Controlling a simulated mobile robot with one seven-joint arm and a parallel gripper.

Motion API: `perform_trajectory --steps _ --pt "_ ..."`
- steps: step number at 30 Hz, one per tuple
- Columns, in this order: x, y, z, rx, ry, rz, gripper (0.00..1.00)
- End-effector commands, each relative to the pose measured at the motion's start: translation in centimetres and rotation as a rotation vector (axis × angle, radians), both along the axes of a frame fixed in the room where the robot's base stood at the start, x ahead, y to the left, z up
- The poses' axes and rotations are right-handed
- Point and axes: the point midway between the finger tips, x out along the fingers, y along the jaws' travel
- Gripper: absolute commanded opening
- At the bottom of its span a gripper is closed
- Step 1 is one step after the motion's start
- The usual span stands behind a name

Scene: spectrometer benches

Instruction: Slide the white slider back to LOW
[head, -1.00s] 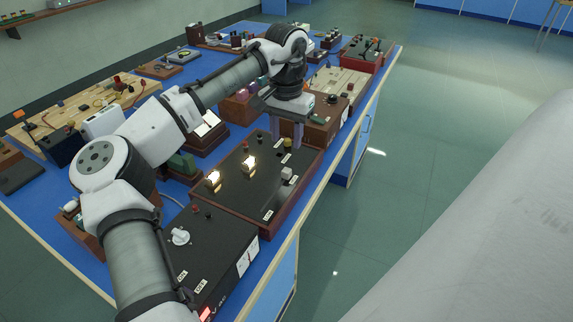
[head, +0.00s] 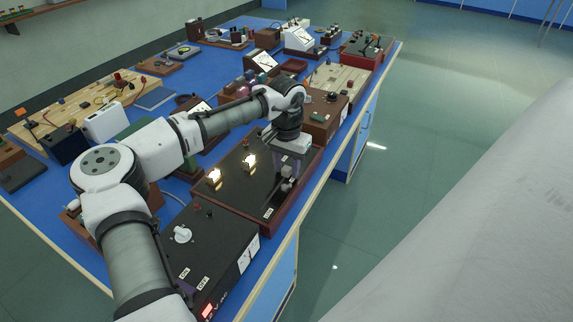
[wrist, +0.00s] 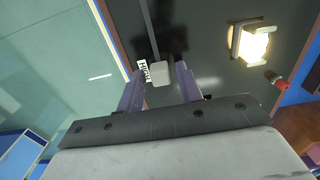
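The white slider (wrist: 158,74) is a small pale block on the dark top of a wooden-sided box (head: 225,178). In the wrist view it sits beside the HIGH label (wrist: 144,70), at the near end of a pale slot. My gripper (wrist: 160,88) is open, with one purple finger on each side of the slider's near edge. I cannot tell whether either finger touches it. In the head view my gripper (head: 282,172) is low over the right part of the box and partly hides the slider. A label (head: 268,212) lies near the box's front corner.
Two lit lamps (head: 249,161) stand on the box left of my gripper; one also shows in the wrist view (wrist: 250,43). A black unit with a white knob (head: 182,234) stands in front. A wooden box (head: 325,121) stands behind. The bench edge is close on the right.

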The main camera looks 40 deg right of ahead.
Motion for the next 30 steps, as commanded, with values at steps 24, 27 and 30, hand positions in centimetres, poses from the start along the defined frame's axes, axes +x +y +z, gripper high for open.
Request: perform_trajectory --steps 24,27,30 --pt "-2.0 4.8 0.0 0.003 0.010 -0.004 0.00" --pt "-2.9 7.0 0.0 0.002 0.011 -0.003 0.00" --pt "-3.8 9.0 0.0 0.002 0.008 -0.004 0.00"
